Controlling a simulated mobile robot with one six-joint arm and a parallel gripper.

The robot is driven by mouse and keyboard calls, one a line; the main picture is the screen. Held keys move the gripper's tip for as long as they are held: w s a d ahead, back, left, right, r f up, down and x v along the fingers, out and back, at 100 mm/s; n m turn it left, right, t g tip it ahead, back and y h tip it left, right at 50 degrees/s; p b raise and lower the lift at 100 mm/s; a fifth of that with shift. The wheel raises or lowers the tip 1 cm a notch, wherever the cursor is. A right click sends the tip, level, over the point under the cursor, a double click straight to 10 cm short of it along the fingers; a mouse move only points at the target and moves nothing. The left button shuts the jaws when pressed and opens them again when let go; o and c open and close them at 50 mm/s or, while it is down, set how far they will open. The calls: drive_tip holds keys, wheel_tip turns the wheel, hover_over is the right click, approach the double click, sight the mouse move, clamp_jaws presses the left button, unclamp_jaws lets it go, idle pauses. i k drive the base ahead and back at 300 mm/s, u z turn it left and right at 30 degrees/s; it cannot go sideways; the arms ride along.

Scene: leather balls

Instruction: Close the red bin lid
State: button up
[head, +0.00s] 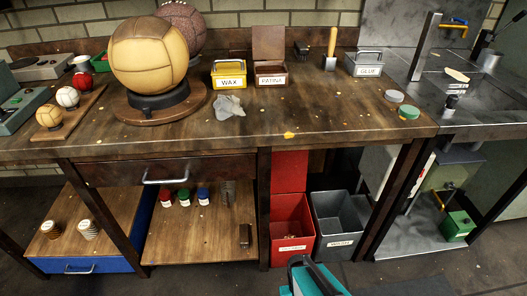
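The red bin (292,222) stands on the floor under the workbench, with a white label on its front. It is open at the top. Its red lid (289,170) stands upright at the back, partly hidden above by the bench edge. My gripper (301,265), dark with a teal part behind it, shows at the bottom edge, in front of and below the red bin in the picture. It appears apart from the bin. Its fingers are cut off or unclear, so I cannot tell whether it is open.
A grey bin (341,222) stands close at the red bin's right. Bench legs flank the two bins, and the worktop (330,120) overhangs them. A lower wooden shelf (205,240) with small jars is at the left. The floor in front of the bins looks clear.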

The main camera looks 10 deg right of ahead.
sight(289, 169)
drive_tip(key=k, duration=0.2)
drive_tip(key=u, duration=2.1)
drive_tip(key=k, duration=0.65)
drive_tip(key=z, duration=0.25)
drive_tip(key=i, duration=1.65)
drive_tip(key=u, duration=0.25)
